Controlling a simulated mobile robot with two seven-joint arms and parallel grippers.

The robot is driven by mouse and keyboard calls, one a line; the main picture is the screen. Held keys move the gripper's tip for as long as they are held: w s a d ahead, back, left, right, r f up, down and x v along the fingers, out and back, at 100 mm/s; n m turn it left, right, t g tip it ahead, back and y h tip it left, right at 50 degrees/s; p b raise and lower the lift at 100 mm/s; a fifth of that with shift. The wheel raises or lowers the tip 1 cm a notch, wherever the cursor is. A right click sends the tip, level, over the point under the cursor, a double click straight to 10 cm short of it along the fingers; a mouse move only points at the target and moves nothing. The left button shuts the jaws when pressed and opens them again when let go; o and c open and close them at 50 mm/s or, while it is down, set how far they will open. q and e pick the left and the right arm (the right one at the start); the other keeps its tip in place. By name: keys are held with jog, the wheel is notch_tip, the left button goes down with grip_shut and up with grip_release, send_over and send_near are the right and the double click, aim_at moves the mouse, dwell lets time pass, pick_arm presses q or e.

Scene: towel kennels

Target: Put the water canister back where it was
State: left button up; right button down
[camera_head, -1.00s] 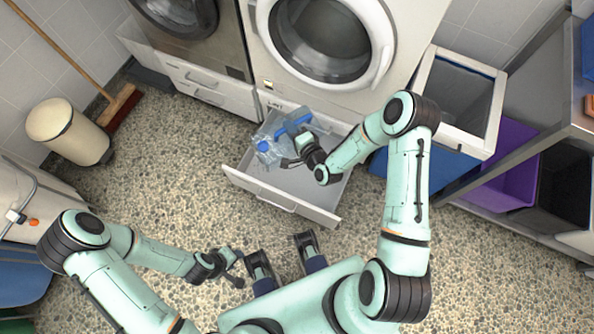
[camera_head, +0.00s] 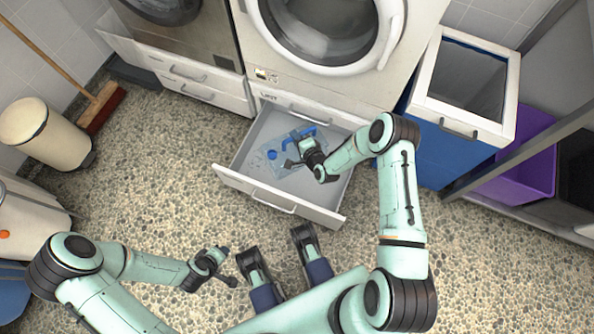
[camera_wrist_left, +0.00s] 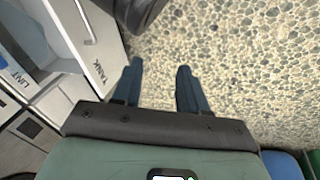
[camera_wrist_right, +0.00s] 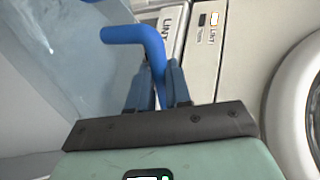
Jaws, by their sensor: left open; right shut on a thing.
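The water canister (camera_head: 267,161) is clear and bluish, with a blue cap and a blue handle (camera_head: 297,135). It is inside the open drawer (camera_head: 235,183) under the right-hand machine; I cannot tell whether it touches the drawer floor. My right gripper (camera_head: 294,162) is shut on the handle, which also shows between its fingers in the right wrist view (camera_wrist_right: 133,34). My arm hides part of the canister. My left gripper (camera_head: 226,266) is open and empty over the floor; its spread fingers show in the left wrist view (camera_wrist_left: 158,85).
The drawer's front panel and handle stick out over the pebbled floor. A blue and white bin (camera_head: 455,125) stands right of the drawer, with a purple bin (camera_head: 520,168) beyond it. A beige bin (camera_head: 45,135) and a broom (camera_head: 102,105) stand at left. The floor left of the drawer is clear.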

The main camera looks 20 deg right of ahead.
jog(key=shift+s+d+f+m+h, duration=0.1)
jog(key=shift+s+m+h, duration=0.2)
jog(key=shift+m+h, duration=0.4)
jog(key=shift+h, duration=0.4)
notch_tip(320, 180, down, 5)
jog(key=shift+s+d+r+b, duration=0.1)
jog(key=shift+b, duration=0.75)
notch_tip(320, 180, down, 10)
jog(key=b, duration=0.3)
jog(key=shift+b, duration=0.35)
pick_arm(q)
jog(key=s+a+f+n+g+b, duration=0.1)
jog(key=s+f+g, duration=0.3)
jog(key=s+f, duration=0.6)
jog(key=shift+s+a+g+b, duration=0.3)
jog(key=shift+s+a+b, duration=0.2)
jog(key=shift+s+a, duration=0.2)
pick_arm(e)
notch_tip(320, 180, down, 5)
jog(key=shift+f, duration=0.2)
jog(key=c, duration=1.1)
grip_release()
jog(key=shift+f, duration=0.1)
jog(key=shift+o, duration=0.2)
